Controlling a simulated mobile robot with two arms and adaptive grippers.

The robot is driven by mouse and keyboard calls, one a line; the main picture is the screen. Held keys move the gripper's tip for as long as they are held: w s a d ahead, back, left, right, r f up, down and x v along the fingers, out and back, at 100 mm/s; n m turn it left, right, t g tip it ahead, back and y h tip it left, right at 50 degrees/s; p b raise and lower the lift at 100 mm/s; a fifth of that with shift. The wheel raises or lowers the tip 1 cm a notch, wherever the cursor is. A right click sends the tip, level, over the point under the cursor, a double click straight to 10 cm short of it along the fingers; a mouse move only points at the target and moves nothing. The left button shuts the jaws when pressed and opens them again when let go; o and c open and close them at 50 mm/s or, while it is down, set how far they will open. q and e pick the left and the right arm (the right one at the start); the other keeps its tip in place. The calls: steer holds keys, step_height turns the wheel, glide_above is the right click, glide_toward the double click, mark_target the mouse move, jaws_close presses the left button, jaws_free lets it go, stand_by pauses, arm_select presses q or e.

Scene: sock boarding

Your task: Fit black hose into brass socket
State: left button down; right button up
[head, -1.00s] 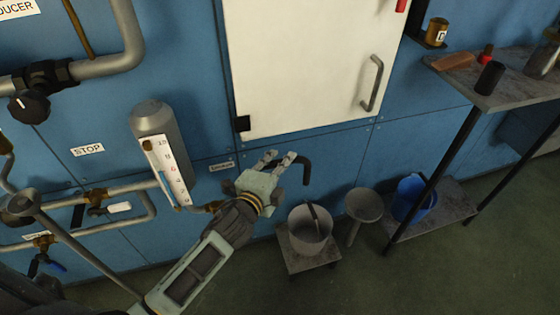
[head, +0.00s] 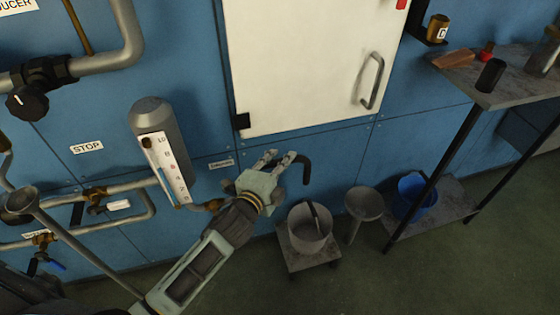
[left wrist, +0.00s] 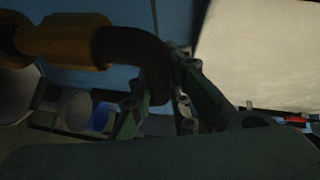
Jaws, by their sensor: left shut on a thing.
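My left gripper (head: 279,158) is shut on the black hose (head: 305,170), in front of the blue wall below the white door. A bent piece of hose shows just right of the fingers and hangs down. In the left wrist view the hose (left wrist: 130,46) runs from the brass socket (left wrist: 70,40) and curves down to the fingers (left wrist: 160,110). The hose's end meets the socket's mouth in that view; I cannot tell how deep it sits. My right gripper is not in view.
A gauge (head: 165,150) and pipes (head: 120,195) stand close on the left. A grey bucket (head: 310,236) on a low stand, a funnel (head: 364,203) and a blue bucket (head: 414,195) are below right. A metal shelf (head: 520,88) is at the right.

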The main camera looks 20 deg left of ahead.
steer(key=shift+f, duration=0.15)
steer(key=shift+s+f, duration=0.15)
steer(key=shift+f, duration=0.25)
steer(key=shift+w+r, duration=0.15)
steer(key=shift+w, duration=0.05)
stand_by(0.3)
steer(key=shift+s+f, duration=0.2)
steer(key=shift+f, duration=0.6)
arm_select(q)
steer(key=shift+p, duration=0.35)
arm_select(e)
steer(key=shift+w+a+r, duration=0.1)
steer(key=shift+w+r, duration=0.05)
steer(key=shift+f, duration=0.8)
